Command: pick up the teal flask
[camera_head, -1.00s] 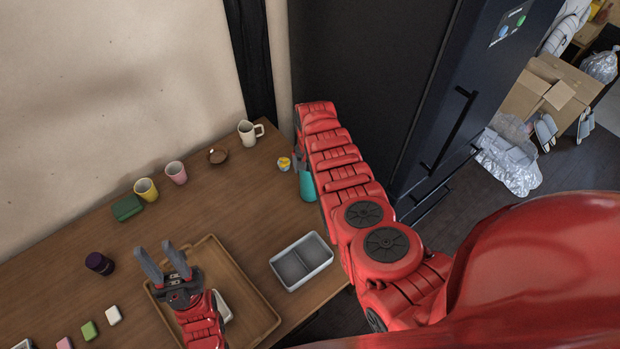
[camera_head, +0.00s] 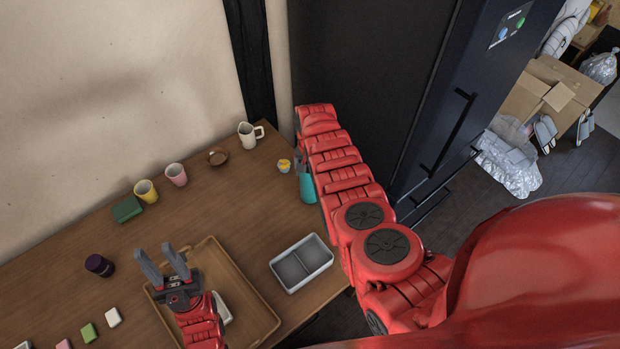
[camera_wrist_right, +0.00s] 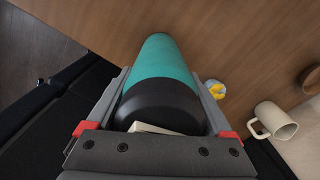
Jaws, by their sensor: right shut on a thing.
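The teal flask (camera_head: 307,188) is at the right end of the wooden table in the head view, partly hidden by my right arm. In the right wrist view the flask (camera_wrist_right: 165,60) has a teal body and a black top, and it lies between the two fingers of my right gripper (camera_wrist_right: 165,82). That gripper is shut on it near the black top. I cannot tell whether its base touches the table. My left gripper (camera_head: 153,248) is open and empty above the brown tray, far from the flask.
A grey divided container (camera_head: 301,262) and brown tray (camera_head: 261,315) are in front. A dark cabinet (camera_head: 370,70) borders the right side.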

